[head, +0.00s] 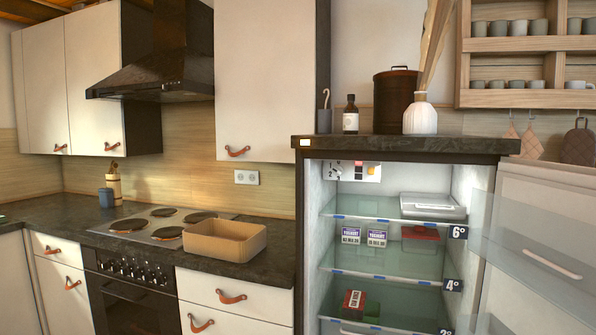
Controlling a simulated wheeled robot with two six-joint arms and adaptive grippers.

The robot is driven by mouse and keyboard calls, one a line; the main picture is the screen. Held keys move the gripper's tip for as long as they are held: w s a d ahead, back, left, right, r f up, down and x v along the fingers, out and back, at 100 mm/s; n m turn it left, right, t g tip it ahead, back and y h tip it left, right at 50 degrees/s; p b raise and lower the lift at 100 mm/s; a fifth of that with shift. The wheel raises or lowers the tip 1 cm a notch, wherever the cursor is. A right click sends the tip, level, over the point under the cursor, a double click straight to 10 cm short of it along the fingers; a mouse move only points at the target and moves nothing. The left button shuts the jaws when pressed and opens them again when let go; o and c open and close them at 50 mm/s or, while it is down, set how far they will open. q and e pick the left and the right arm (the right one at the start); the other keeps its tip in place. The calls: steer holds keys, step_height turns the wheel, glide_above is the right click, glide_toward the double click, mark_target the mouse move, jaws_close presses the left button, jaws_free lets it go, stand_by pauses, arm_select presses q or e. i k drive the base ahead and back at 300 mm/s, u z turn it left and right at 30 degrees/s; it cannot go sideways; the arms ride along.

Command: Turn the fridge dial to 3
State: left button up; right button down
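The open fridge (308,240) stands at the right of the head view with its inside lit. A small white control panel (352,171) sits at the top left inside it, with small printed figures and coloured patches. The dial (335,174) seems to be at the panel's left end. It is too small for me to tell which number it points to. Neither of my grippers is in view.
The fridge door (540,245) is swung open to the right. The counter (265,266) at left holds a tan box (224,240) beside the hob (160,225).

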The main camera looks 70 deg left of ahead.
mark_target(338, 170)
steer(key=u, duration=1.85)
steer(key=i, duration=0.75)
steer(key=z, duration=0.25)
